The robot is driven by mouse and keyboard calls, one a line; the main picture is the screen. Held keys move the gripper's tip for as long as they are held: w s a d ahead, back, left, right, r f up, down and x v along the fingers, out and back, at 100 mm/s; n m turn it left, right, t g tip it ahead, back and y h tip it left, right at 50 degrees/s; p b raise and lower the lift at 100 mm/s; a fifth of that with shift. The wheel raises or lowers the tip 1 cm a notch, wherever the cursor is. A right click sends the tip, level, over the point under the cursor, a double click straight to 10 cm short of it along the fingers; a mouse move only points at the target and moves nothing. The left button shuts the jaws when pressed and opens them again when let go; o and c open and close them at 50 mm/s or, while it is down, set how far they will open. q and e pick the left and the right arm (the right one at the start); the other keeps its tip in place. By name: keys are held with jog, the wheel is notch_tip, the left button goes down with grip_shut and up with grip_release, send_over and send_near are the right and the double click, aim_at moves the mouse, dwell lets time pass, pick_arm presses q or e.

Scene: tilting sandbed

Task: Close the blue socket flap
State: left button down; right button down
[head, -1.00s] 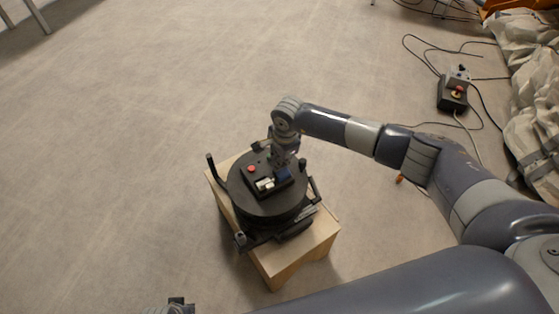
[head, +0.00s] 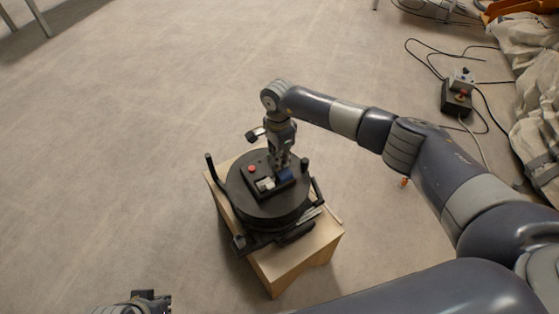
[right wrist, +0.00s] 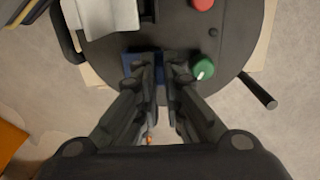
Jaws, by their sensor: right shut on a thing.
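The blue socket flap (head: 286,175) is on the black box on top of a round black device. In the right wrist view the blue flap (right wrist: 143,58) lies at and between my fingertips, which partly hide it, so its exact angle is unclear. My right gripper (head: 281,164) reaches down onto it from above; in the right wrist view its two fingers (right wrist: 161,76) are close together, shut on the blue flap. Part of my left gripper (head: 150,298) shows at the bottom edge of the head view, away from the device; its fingers cannot be made out.
The round black device (head: 262,212) stands on a wooden stand (head: 290,266) with upright black handles around it. A red button (head: 251,169), a white socket (head: 265,184) and a green knob (right wrist: 203,67) are near the flap. A control box with cables (head: 456,98) lies on the floor at right.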

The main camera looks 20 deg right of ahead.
jog(key=c, duration=1.7)
grip_release()
notch_tip(320, 180, up, 12)
jog(key=shift+w, duration=0.1)
